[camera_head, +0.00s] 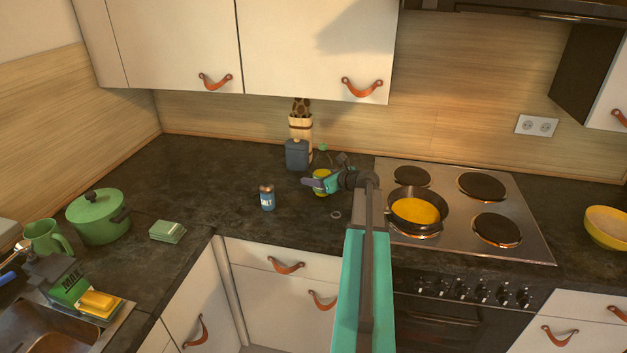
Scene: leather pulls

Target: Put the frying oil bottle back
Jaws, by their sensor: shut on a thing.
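The frying oil bottle (320,190) shows as a small yellow body at the back of the dark counter, left of the stove. A small green piece (323,147) above it may be its cap; I cannot tell for sure. My gripper (318,183) reaches in from the right, over the counter, and is shut on the bottle, with its jaws across the bottle's middle. The jaws hide part of the bottle. I cannot tell whether its base touches the counter.
A blue canister (297,154) and a wooden utensil holder (301,128) stand close behind. A blue salt shaker (267,198) stands to the left, a small ring (336,215) in front. A frying pan (427,232) with yellow contents sits on the stove (520,235). The counter between shaker and green pot (98,218) is mostly clear.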

